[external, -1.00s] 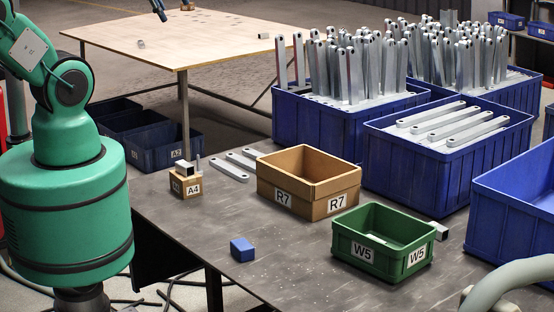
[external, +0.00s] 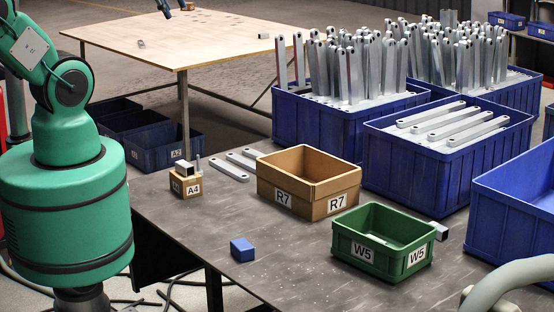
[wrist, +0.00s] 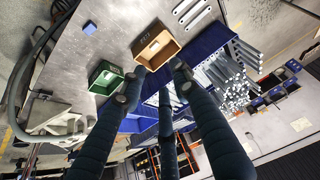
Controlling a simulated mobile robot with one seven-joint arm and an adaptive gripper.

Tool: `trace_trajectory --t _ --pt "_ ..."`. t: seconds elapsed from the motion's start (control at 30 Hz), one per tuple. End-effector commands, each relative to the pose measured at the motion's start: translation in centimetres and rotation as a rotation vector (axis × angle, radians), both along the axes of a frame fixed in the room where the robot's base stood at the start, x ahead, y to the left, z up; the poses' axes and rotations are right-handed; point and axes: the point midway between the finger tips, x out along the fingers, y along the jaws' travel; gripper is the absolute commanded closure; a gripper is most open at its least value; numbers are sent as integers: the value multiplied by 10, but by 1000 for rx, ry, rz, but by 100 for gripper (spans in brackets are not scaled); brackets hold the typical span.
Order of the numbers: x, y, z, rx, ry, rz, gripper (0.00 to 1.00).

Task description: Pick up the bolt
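I cannot pick out the bolt with certainty. A small thin grey upright piece (external: 198,162) stands beside the small A4 box (external: 187,183). A small pale metallic piece (external: 141,44) lies on the wooden table (external: 215,50); both are too small to identify. My gripper (external: 173,8) shows only as dark tips at the top edge, above the wooden table. In the wrist view my gripper (wrist: 152,88) has its dark fingers spread apart, with nothing seen held between them.
On the grey table (external: 190,235) stand the brown R7 bin (external: 333,207), the green W5 bin (external: 355,265) and a blue block (external: 243,249). Blue crates (external: 430,175) with metal brackets stand behind. Flat brackets (external: 229,173) lie near the A4 box. The table's front left is clear.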

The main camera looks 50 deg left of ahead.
Motion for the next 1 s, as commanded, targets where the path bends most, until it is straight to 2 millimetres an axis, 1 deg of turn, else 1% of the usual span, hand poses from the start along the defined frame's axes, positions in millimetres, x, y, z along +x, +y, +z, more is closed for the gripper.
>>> trace_trajectory --t 0.17,0.37,0.47,0.6,0.77,0.97,1.0 --pt "23 8 -9 16 33 -9 69" --pt "62 25 -27 42 84 -29 69" --pt "82 36 -40 54 111 -41 69" --pt "110 52 -60 67 150 -59 69" --pt "139 72 -88 80 194 -80 69" --pt "171 100 -130 90 248 -108 69" --pt "177 105 -140 92 260 -116 69"
